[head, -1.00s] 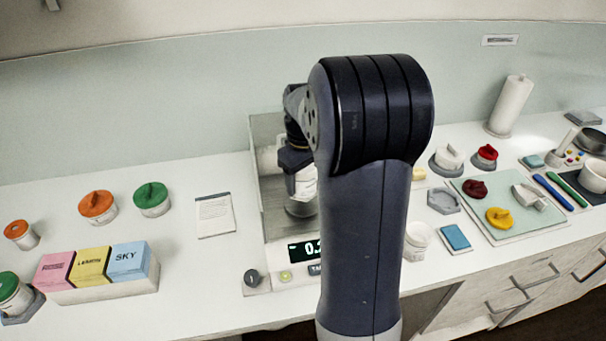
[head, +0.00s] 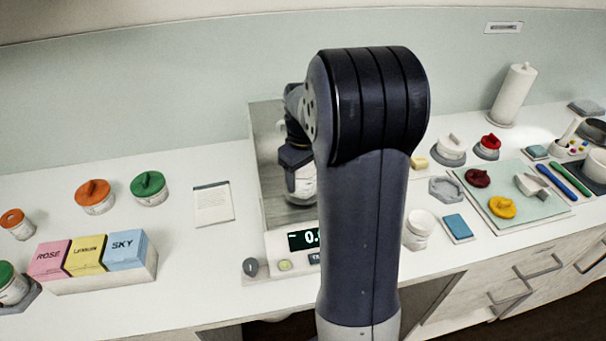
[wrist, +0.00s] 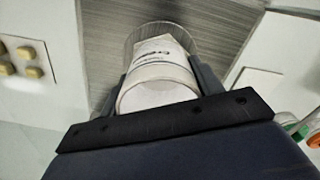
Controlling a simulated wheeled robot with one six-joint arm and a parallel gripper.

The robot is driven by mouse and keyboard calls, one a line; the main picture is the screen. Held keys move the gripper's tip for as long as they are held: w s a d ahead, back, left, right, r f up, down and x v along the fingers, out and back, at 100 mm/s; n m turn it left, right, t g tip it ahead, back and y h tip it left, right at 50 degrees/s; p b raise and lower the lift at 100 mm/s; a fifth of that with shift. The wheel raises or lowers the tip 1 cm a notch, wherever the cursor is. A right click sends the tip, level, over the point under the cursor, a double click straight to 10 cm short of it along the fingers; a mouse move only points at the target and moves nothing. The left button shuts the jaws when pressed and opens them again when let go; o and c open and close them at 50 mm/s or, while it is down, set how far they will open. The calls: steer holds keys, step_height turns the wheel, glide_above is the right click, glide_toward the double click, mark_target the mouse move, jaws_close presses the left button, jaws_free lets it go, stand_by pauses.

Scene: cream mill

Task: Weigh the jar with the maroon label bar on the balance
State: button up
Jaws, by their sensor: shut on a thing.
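My gripper (wrist: 162,72) is shut on a white jar (wrist: 158,86), held between its two dark fingers. The jar has a pale label with dark writing; I cannot make out a maroon bar. In the head view my gripper (head: 296,160) and the jar (head: 301,187) are over the balance (head: 262,150), partly hidden behind my arm. The balance has a brushed metal top and a lit display (head: 303,239) whose reading starts with 0 and is cut off by my arm. I cannot tell whether the jar touches the pan.
Orange-lidded (head: 94,197) and green-lidded (head: 150,188) jars, a paper sheet (head: 213,204) and the ROSE, LEMON and SKY boxes (head: 88,258) stand left. A white cup (head: 419,229), blue block (head: 458,228) and pale green mat (head: 520,207) lie right.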

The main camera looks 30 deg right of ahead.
steer(key=shift+f, duration=0.2)
steer(key=o, duration=1.1)
steer(key=shift+c, duration=0.2)
step_height(320, 180, up, 11)
steer(key=shift+b, duration=0.35)
steer(key=shift+f, duration=0.15)
step_height(320, 180, down, 11)
steer(key=shift+r+p, duration=0.2)
steer(key=shift+p, duration=0.2)
steer(key=shift+r, duration=0.2)
